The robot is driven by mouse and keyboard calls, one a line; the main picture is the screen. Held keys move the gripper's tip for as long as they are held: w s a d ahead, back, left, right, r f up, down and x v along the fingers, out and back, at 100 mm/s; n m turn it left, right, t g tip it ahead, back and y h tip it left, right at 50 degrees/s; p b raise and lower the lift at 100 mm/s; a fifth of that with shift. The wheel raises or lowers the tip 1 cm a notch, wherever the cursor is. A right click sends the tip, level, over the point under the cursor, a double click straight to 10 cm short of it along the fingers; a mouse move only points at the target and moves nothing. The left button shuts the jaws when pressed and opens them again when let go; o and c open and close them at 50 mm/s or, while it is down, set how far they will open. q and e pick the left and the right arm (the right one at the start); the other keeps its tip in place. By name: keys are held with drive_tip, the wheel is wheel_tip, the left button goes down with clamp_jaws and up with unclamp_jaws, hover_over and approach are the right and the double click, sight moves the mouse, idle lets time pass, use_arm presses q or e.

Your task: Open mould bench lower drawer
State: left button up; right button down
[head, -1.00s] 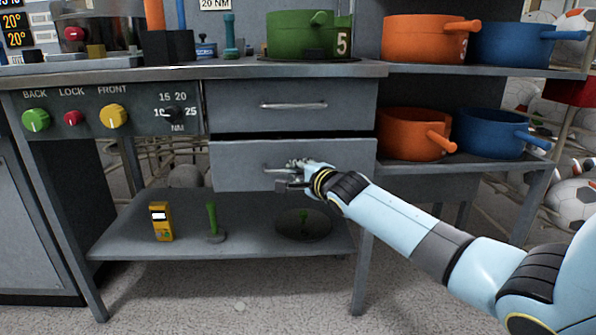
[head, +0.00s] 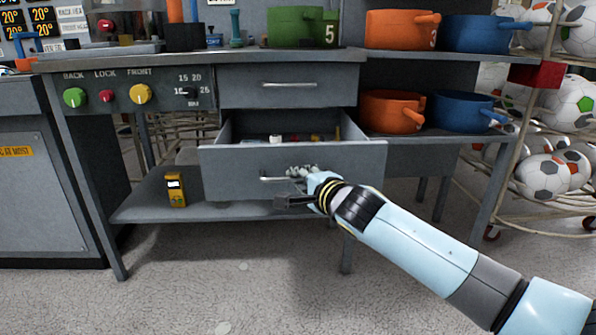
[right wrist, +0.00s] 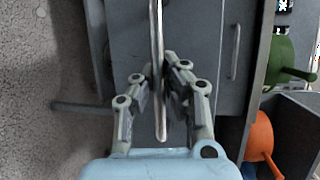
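The mould bench's lower drawer (head: 230,175) stands pulled out in the head view, with its open top showing small items inside. Its bar handle (head: 268,179) is on the front face, partly hidden by my right gripper (head: 286,186). In the right wrist view the handle (right wrist: 157,40) runs between the two fingers of my right gripper (right wrist: 158,80), which are closed around it. My left gripper is not in view.
The upper drawer (head: 289,88) is shut above. Orange pots and blue pots (head: 466,112) stand on shelves at right. A ball rack (head: 545,150) is further right. A yellow meter (head: 176,188) sits on the lower shelf. Floor in front is clear.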

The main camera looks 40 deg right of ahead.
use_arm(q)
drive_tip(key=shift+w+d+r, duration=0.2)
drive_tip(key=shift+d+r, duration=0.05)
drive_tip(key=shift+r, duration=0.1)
use_arm(e)
drive_tip(key=s, duration=0.1)
drive_tip(key=a, duration=0.1)
drive_tip(key=s, duration=0.1)
drive_tip(key=shift+s+a+f, duration=0.2)
drive_tip(key=shift+s+a, duration=0.05)
drive_tip(key=shift+s, duration=0.1)
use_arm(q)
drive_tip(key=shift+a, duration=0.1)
use_arm(e)
drive_tip(key=c, duration=1.4)
unclamp_jaws()
drive_tip(key=shift+w+r, duration=0.1)
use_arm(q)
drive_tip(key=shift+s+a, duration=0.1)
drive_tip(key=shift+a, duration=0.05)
use_arm(e)
drive_tip(key=v, duration=1.2)
